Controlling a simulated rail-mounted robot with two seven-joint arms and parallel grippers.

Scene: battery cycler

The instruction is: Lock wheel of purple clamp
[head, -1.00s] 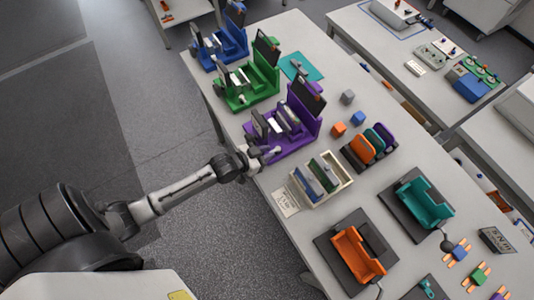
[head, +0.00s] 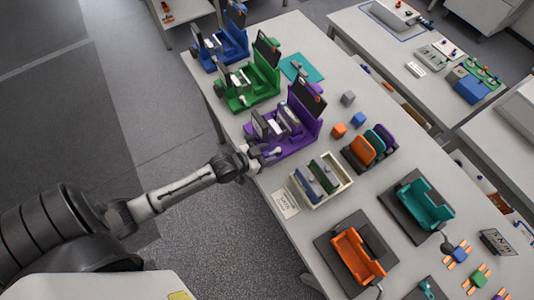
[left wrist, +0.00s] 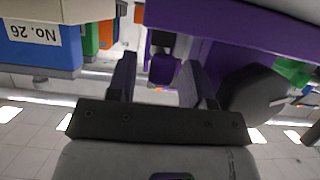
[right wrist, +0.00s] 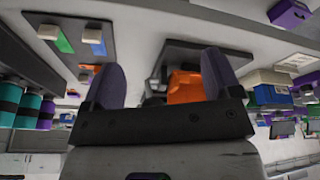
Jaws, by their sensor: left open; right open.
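The purple clamp (head: 306,120) stands near the left edge of the table, holding a cell-like piece between its plates. My left gripper (head: 257,161) is beside its near lower end in the head view. In the left wrist view, my left gripper (left wrist: 160,72) is open, with a small purple round part (left wrist: 165,70), seemingly the clamp's wheel, between or just beyond its fingers. I cannot tell whether they touch it. My right gripper (right wrist: 161,75) is open and empty in the right wrist view, facing an orange clamp (right wrist: 185,87).
A green clamp (head: 264,76) and a blue clamp (head: 235,44) stand behind the purple one. A cream tray (head: 337,190) with cells is close on the near side. A teal clamp (head: 427,205) and the orange clamp (head: 356,256) stand nearer the front.

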